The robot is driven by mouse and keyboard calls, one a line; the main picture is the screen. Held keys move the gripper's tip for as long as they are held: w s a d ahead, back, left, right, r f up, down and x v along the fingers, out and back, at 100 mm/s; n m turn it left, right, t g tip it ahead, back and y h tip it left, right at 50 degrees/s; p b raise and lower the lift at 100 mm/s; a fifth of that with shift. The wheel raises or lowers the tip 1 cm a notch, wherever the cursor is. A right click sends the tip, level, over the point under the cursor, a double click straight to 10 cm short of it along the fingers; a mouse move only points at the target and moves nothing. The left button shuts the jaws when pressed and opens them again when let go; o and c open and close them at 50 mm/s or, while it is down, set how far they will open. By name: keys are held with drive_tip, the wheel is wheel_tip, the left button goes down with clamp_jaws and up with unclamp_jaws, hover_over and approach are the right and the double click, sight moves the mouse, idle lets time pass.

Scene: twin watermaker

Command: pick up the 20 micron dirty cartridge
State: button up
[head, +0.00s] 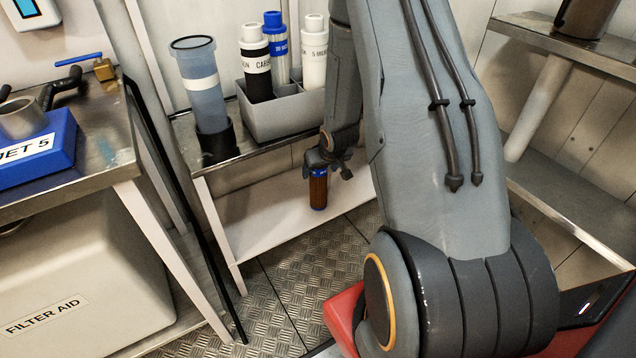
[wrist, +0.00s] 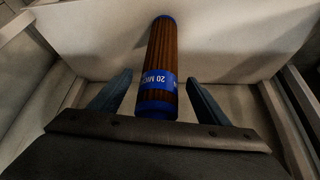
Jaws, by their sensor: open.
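The dirty cartridge (head: 318,189) is brown and pleated with blue ends. It stands on the low white shelf in the head view, below the grey bin. The wrist view shows its blue band reading "20 MIC" on the cartridge (wrist: 162,60); the rest of the label is cut off. My gripper (head: 328,168) is at the cartridge's top end in the head view. In the wrist view my gripper's fingers (wrist: 155,90) are open, one on each side of the cartridge's near blue end, with a visible gap on both sides.
A grey bin (head: 285,118) above holds several upright cartridges, including a blue one (head: 275,45). A clear blue housing (head: 200,85) stands left of it on the upper shelf (head: 240,152). Shelf legs (head: 217,235) frame the low shelf (head: 260,228).

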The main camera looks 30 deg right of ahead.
drive_tip(key=shift+x, duration=1.15)
drive_tip(key=c, duration=1.6)
drive_tip(key=shift+c, duration=0.7)
drive_tip(key=shift+r, duration=0.15)
